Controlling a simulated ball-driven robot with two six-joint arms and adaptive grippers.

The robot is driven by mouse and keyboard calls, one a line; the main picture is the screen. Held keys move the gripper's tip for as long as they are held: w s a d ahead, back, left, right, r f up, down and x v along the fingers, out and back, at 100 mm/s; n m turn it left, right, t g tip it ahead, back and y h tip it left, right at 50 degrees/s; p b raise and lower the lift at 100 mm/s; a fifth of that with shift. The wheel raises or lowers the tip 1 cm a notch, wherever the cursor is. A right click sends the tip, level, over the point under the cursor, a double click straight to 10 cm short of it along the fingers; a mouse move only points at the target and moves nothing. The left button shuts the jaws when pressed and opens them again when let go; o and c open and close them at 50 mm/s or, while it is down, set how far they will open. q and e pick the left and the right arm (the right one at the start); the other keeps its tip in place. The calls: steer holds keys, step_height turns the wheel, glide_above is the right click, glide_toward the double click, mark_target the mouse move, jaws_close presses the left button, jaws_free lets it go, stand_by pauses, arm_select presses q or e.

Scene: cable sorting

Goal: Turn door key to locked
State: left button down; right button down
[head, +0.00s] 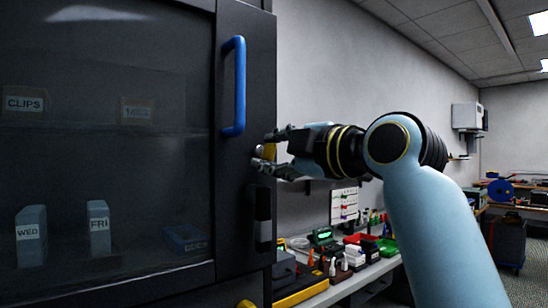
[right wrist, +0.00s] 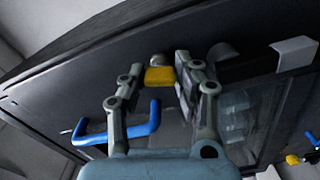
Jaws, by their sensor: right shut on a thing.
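The yellow door key (head: 269,152) sits at the lock on the dark frame of the glass cabinet door (head: 240,185), below and right of the blue handle (head: 238,87). My right gripper (head: 268,151) reaches in from the right and is shut on the key. In the right wrist view the yellow key head (right wrist: 159,76) lies between the two fingers, with a round metal lock (right wrist: 157,60) just behind it. The fingers partly hide the key in the head view. I cannot tell which way the lock is turned. My left gripper is not in view.
A black block (head: 263,215) sticks out from the door frame below the key. Behind the glass are labelled boxes, such as FRI (head: 99,232). A workbench (head: 345,283) with bottles and bins runs along the wall at right.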

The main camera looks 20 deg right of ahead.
steer(key=shift+n+b, duration=0.45)
steer(key=shift+n, duration=1.25)
steer(key=c, duration=1)
jaws_free()
steer(key=shift+o, duration=0.2)
steer(key=shift+s, duration=0.1)
steer(key=v, duration=0.7)
steer(key=shift+s, duration=0.1)
